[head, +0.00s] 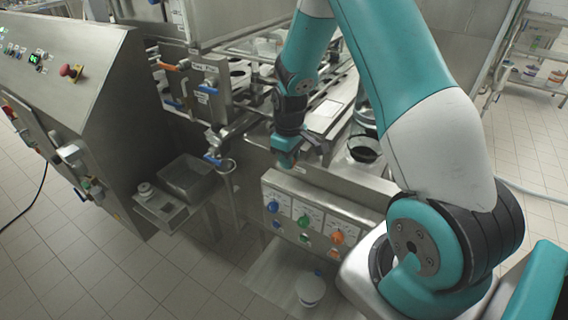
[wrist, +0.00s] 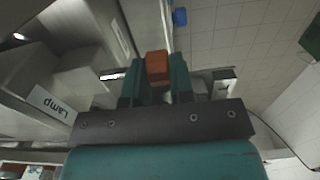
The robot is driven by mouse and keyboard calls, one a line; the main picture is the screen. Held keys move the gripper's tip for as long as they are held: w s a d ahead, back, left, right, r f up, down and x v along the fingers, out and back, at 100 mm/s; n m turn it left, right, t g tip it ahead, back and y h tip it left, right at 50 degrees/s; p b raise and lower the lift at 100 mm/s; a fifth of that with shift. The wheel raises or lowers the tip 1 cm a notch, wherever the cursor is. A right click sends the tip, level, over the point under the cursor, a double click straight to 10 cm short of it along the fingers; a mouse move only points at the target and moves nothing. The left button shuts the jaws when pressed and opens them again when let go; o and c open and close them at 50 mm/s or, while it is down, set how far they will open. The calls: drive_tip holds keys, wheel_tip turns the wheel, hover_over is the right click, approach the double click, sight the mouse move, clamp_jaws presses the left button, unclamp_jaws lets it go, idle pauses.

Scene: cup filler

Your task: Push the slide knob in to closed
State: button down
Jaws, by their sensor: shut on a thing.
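The slide knob shows as a small orange-brown block (wrist: 157,66) in the wrist view, between the two teal fingers of my gripper (wrist: 159,82). The fingers are shut on its sides. In the head view my gripper (head: 287,158) points down at the front of the steel machine, above the box of coloured knobs. The knob is too small and too covered by the fingers there to make out clearly. The slide's own travel, and how far in it stands, cannot be told from these views.
Below my gripper is a steel control box (head: 318,222) with blue, green and orange knobs. A blue-handled valve pipe (head: 225,165) stands to the left, beside a grey tray (head: 190,178). A label reading "Lamp" (wrist: 50,103) is on the left in the wrist view.

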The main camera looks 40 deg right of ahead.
drive_tip(key=shift+w+d, duration=0.3)
drive_tip(key=shift+d, duration=0.45)
drive_tip(key=shift+w+d, duration=0.3)
drive_tip(key=shift+d, duration=0.45)
drive_tip(key=c, duration=1)
unclamp_jaws()
drive_tip(key=s+a, duration=0.2)
drive_tip(key=a, duration=0.4)
wheel_tip(320, 180, up, 16)
drive_tip(key=r+b, duration=0.1)
drive_tip(key=b, duration=0.1)
drive_tip(key=s+a+y+b, duration=0.1)
drive_tip(key=s+a+b, duration=0.1)
drive_tip(key=s+a, duration=0.3)
drive_tip(key=s+a+f+n+y+b, duration=0.1)
drive_tip(key=s+a+b, duration=0.1)
drive_tip(key=s+a, duration=0.3)
drive_tip(key=s+a+n+y+b, duration=0.1)
drive_tip(key=s+a+b, duration=0.1)
drive_tip(key=s+a, duration=0.3)
drive_tip(key=shift+s+a+f+t, duration=0.1)
drive_tip(key=shift+a+f+t, duration=0.1)
drive_tip(key=shift+a, duration=0.65)
drive_tip(key=shift+s+a+f+t, duration=0.1)
drive_tip(key=shift+a+f, duration=0.1)
drive_tip(key=shift+a, duration=0.65)
